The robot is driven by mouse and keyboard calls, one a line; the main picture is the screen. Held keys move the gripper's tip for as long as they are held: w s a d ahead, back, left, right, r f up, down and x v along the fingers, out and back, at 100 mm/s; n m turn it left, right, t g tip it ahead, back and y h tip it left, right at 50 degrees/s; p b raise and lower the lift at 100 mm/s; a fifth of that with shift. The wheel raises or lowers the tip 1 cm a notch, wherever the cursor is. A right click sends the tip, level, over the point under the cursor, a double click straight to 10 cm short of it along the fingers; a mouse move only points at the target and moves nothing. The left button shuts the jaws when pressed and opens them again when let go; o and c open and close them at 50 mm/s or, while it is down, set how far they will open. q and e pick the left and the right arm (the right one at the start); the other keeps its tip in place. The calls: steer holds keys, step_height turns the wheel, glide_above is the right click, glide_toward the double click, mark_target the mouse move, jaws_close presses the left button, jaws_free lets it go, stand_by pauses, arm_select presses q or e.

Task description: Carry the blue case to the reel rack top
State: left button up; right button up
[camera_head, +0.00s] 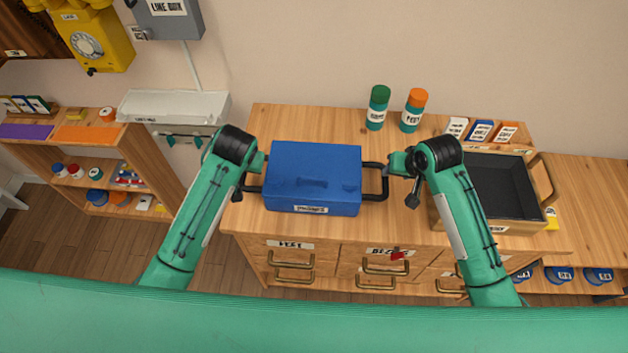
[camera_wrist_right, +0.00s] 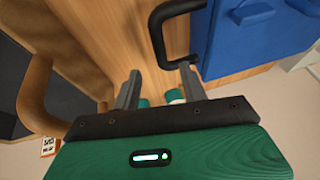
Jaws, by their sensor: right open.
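The blue case (camera_head: 311,173), a box with a label on its front and a black handle on each side, appears to rest on the wooden counter (camera_head: 300,119). My left gripper (camera_head: 255,172) is at the case's left handle; its fingers are too small and hidden to tell open or shut. My right gripper (camera_head: 391,166) is open beside the right handle (camera_head: 374,181). In the right wrist view the right gripper's fingers (camera_wrist_right: 160,84) are apart, with the black handle (camera_wrist_right: 158,35) just beyond them and the case (camera_wrist_right: 240,40) at upper right.
A black-lined wooden tray (camera_head: 500,187) stands right of the case. Green-capped (camera_head: 377,108) and orange-capped (camera_head: 413,111) bottles stand behind. Lower right, blue reels (camera_head: 560,274) sit under a wooden top (camera_head: 590,200) that looks bare. A cluttered shelf (camera_head: 75,135) is at left.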

mark_target(387, 178)
arm_select(q)
steer(key=x, duration=0.9)
steer(key=shift+w+a+f, duration=0.1)
steer(key=shift+f, duration=0.1)
arm_select(e)
steer(key=x, duration=0.9)
steer(key=shift+f, duration=0.15)
arm_select(q)
jaws_close()
arm_select(e)
jaws_close()
arm_select(q)
steer(key=shift+r, duration=0.1)
